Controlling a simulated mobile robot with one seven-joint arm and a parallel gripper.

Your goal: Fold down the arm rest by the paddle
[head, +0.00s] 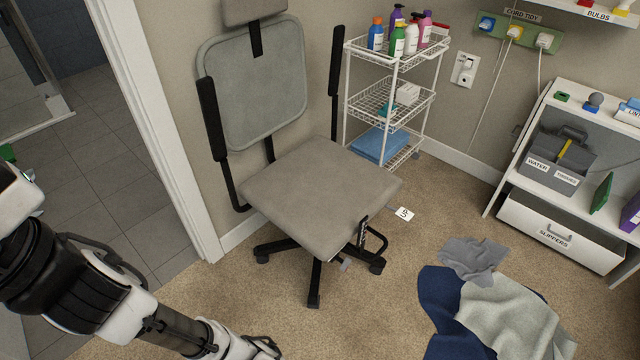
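A grey office chair (320,195) stands on the carpet with its seat toward me. Its left arm rest (212,118) is a black pad standing upright beside the backrest. Its right arm rest (337,60) also stands upright, beside the white cart. A small grey paddle-like part (345,264) shows low under the seat's front right, next to a black looped bracket (376,240). I cannot tell which part is the arm rest's paddle. My gripper (264,346) is at the bottom edge, partly cut off, apart from the chair; its opening is unclear.
A white wire cart (392,100) with bottles stands behind the chair. A white tag (404,214) is by the seat's right side. Crumpled cloths (510,315) lie at front right. A white shelf unit (560,235) stands right. Carpet before the chair is clear.

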